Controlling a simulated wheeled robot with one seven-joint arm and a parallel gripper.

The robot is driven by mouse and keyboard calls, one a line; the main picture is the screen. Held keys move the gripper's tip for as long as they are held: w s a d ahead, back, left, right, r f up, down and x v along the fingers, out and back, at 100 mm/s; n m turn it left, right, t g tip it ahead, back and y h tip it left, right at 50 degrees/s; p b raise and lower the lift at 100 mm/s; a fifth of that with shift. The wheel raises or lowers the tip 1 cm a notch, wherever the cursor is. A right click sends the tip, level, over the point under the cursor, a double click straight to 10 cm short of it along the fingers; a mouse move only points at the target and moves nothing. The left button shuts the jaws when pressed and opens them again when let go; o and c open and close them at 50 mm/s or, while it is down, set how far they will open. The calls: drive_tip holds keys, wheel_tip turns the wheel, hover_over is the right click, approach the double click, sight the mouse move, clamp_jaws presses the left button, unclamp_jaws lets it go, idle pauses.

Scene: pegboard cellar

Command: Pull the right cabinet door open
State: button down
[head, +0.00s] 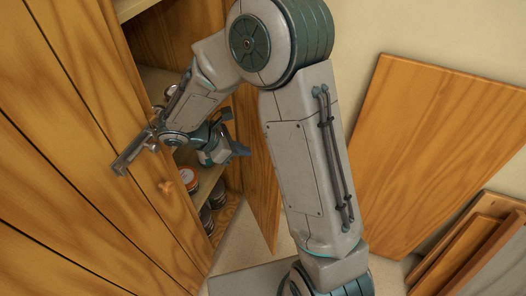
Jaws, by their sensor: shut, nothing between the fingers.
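The wooden cabinet (60,130) fills the left side of the head view, tilted in the picture. Its right door (262,190) stands swung out from the opening, partly hidden behind my arm; its handle is not visible. My gripper (242,150) is at the opening, in front of the shelves and left of the right door, pointing right. Its fingers are shut and hold nothing. I cannot tell whether they touch the door's inner face.
Cans (189,178) stand on the shelves inside the cabinet. A large wooden panel (440,140) leans against the wall at right. Wooden frames (465,240) are stacked at the lower right. Some bare floor (245,245) shows below the right door.

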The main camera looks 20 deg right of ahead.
drive_tip(key=p+x, duration=0.1)
drive_tip(key=x, duration=0.9)
drive_tip(key=shift+w+f, duration=0.1)
drive_tip(key=shift+w, duration=0.05)
